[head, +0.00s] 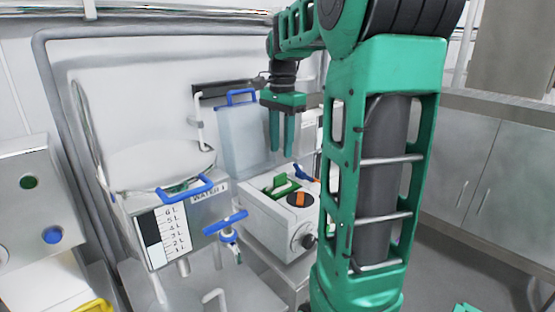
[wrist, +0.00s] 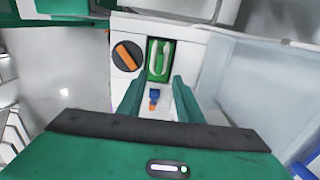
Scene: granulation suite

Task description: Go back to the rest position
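My gripper (head: 282,150) hangs pointing down above the white box-shaped machine (head: 265,215). Its two green fingers are apart with nothing between them. In the wrist view my gripper (wrist: 158,80) is also open and empty. A green handle-like part (head: 282,187) sits in a recess in the machine's top, below the fingers. It also shows in the wrist view (wrist: 160,58), beyond the fingertips. An orange and black knob (head: 298,199) is beside it. My forearm hides part of the machine's right side.
A clear container (head: 242,140) with a blue handle stands close behind my gripper. A water vessel (head: 165,235) with a litre scale and a blue-handled valve (head: 228,232) are at left. A control panel (head: 40,205) is far left. Steel cabinets (head: 480,180) stand at right.

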